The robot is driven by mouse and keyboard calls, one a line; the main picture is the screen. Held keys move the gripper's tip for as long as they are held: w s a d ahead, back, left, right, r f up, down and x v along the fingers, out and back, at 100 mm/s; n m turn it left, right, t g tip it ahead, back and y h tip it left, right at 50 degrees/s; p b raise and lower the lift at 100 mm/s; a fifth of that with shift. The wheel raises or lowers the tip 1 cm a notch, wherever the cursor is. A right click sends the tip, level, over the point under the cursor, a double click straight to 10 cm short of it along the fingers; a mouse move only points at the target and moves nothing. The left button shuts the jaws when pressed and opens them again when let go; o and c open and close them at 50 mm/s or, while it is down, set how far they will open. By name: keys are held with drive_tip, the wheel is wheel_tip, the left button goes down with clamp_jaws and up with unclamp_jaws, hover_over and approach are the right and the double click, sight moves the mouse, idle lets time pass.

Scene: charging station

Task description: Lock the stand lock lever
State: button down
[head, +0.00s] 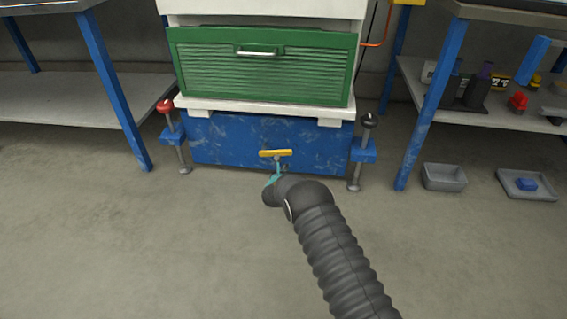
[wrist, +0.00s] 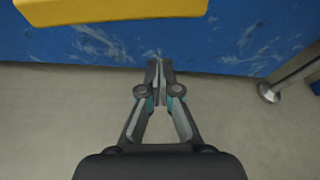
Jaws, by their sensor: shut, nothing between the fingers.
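The yellow lever (head: 276,153) lies roughly level across the front of the blue stand (head: 225,145). In the wrist view, the near part of the yellow lever (wrist: 110,9) crosses the top left, cut off by the frame edge. My gripper (head: 277,168) is just below the lever in the head view, partly hidden by my own arm. In the wrist view, my gripper (wrist: 159,68) has its fingertips together with nothing between them. The tips appear below the lever and apart from it, in front of the blue stand face (wrist: 245,40). Whether they touch the stand cannot be told.
A green-fronted cabinet (head: 210,75) rests on the stand. Screw feet with a red knob (head: 165,106) and a black knob (head: 370,120) flank it. Benches stand on both sides. A grey bin (head: 444,177) and tray (head: 527,194) lie at right. The front floor is clear.

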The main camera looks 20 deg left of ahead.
drive_tip(key=shift+w+a+r, duration=0.15)
drive_tip(key=shift+r, duration=0.45)
drive_tip(key=shift+w+a+r, duration=0.1)
drive_tip(key=shift+r, duration=0.5)
drive_tip(key=shift+w+a+r, duration=0.15)
drive_tip(key=shift+r, duration=0.45)
drive_tip(key=shift+r, duration=0.2)
